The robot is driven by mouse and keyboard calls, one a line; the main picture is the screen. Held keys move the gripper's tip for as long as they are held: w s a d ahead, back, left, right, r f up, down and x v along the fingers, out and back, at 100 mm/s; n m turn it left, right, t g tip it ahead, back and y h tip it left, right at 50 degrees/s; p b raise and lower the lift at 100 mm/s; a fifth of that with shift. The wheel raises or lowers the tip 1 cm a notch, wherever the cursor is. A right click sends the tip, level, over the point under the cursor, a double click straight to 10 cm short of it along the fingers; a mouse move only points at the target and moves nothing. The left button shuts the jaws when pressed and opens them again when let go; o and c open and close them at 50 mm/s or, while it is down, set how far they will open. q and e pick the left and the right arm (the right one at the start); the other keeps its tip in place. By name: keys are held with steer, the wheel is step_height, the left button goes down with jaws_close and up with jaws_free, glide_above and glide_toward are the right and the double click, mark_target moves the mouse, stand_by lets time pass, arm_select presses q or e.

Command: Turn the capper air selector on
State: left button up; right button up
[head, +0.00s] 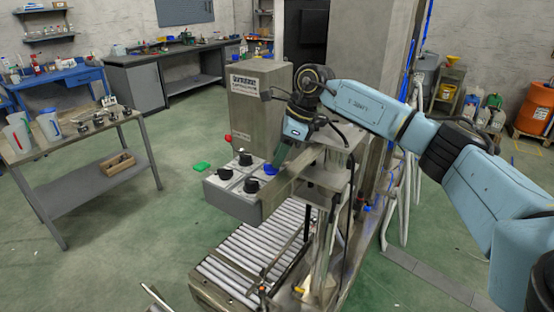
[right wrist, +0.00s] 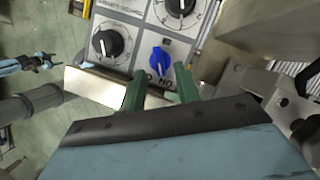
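A grey control box (head: 232,205) carries several black knobs and one blue selector knob (head: 269,169), at its right side in the head view. In the right wrist view the blue knob (right wrist: 160,61) stands on the pale panel, with "O" and upside-down "ON" marks beside it. Which mark it points to is unclear. My right gripper (head: 277,160) reaches down over the box from the right. Its two green fingers (right wrist: 159,75) are apart and empty, with the blue knob just beyond and between their tips; contact cannot be told. My left gripper is not in view.
Black knobs (right wrist: 110,43) sit close beside the blue one. A metal beam (head: 290,188) and upright posts stand right beside my gripper. A roller conveyor (head: 250,255) lies below.

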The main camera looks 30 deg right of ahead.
steer(key=v, duration=1.1)
steer(key=shift+r+b, duration=0.15)
steer(key=shift+b, duration=0.15)
